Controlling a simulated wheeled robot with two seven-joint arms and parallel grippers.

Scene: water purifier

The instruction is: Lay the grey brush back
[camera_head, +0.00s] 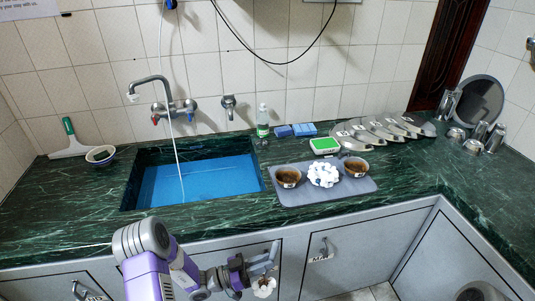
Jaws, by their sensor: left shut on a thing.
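My left gripper (264,268) is in front of the sink cabinets, below the counter's front edge. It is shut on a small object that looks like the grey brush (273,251). A slim grey part points up and a pale, rounded end (264,288) hangs below the fingers. The fingers hide much of it. A grey tray (300,197) lies on the counter above and to the right of the gripper. It holds two bowls (288,176) with brown contents and a white heap between them. My right gripper is not in view.
The green marble counter (420,185) has free room right of the tray.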

